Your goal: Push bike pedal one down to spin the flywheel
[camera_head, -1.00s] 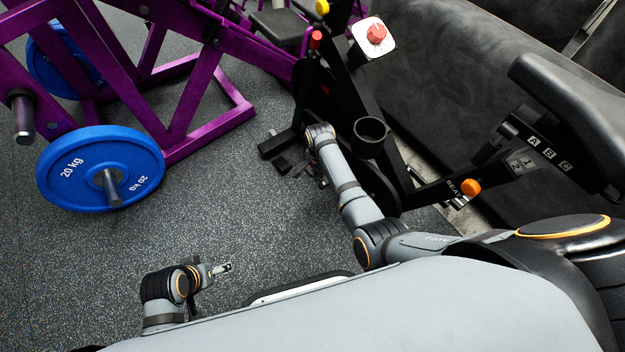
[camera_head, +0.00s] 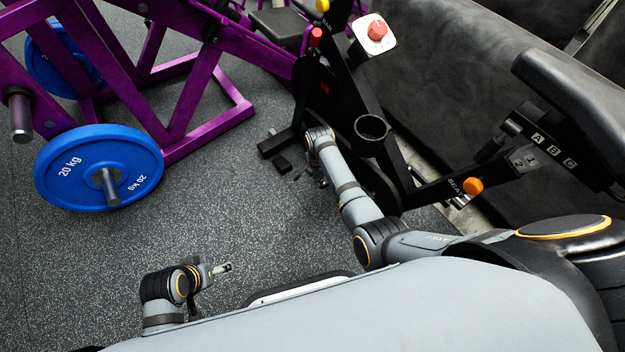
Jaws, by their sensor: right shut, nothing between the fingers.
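The exercise bike (camera_head: 358,90) has a black frame and stands at the upper middle. A small dark block (camera_head: 283,164), which may be a pedal, shows low at its left side. I cannot tell which pedal is pedal one. The flywheel is mostly hidden behind my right arm and the frame. My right gripper (camera_head: 316,178) is shut and empty, low beside the bike's left side, partly hidden by its own arm. I cannot tell if it touches a pedal. My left gripper (camera_head: 222,268) is apart from the bike at the lower left, over the floor; its jaws are too small to read.
A purple rack (camera_head: 205,110) with blue 20 kg plates (camera_head: 80,170) stands at the left. A red knob (camera_head: 377,30), a cup holder (camera_head: 370,128) and an orange seat knob (camera_head: 473,186) are on the bike. A dark wall is behind. Floor (camera_head: 90,265) at lower left is clear.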

